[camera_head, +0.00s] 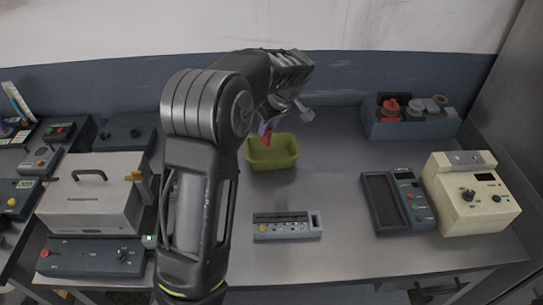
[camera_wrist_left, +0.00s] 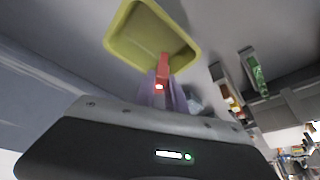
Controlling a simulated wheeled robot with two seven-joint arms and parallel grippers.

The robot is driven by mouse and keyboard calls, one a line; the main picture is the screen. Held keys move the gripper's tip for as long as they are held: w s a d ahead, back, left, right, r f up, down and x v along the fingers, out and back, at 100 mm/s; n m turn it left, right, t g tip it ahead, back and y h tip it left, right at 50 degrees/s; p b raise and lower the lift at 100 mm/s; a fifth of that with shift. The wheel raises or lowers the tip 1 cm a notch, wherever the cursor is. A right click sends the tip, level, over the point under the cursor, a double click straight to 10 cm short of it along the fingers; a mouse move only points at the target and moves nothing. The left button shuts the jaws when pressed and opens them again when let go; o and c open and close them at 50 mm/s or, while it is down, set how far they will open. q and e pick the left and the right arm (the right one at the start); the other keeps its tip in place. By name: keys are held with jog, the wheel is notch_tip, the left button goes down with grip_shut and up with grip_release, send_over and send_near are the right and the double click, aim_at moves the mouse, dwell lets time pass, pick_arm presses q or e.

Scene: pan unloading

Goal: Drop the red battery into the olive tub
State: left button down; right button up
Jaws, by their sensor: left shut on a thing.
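The olive tub (camera_head: 284,160) stands on the metal bench near the middle of the head view. It also fills the upper part of the left wrist view (camera_wrist_left: 125,38). My left gripper (camera_head: 266,128) is over the tub's back left edge, shut on the red battery (camera_head: 267,138). In the left wrist view the red battery (camera_wrist_left: 163,68) sticks out from between the fingers and overlaps the tub's rim and inside. Whether it touches the tub cannot be told. My right gripper is not in view.
A grey bin (camera_head: 410,128) with red and grey items stands at the back right. A cream device (camera_head: 470,205) and a dark meter (camera_head: 398,200) are at the right. A small grey panel (camera_head: 287,226) lies in front of the tub. A white box (camera_head: 92,195) stands left.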

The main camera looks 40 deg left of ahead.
aim_at(271, 134)
pick_arm(q)
jog(key=shift+f+b, duration=1)
jog(key=shift+f, duration=1.3)
jog(key=c, duration=1.3)
grip_release()
jog(key=shift+d+r, duration=0.25)
jog(key=shift+r, duration=0.25)
jog(key=b+v, duration=0.1)
jog(key=v, duration=0.5)
jog(key=shift+d+r+b, duration=0.15)
jog(key=shift+r+b, duration=0.25)
jog(key=shift+s+f, duration=0.1)
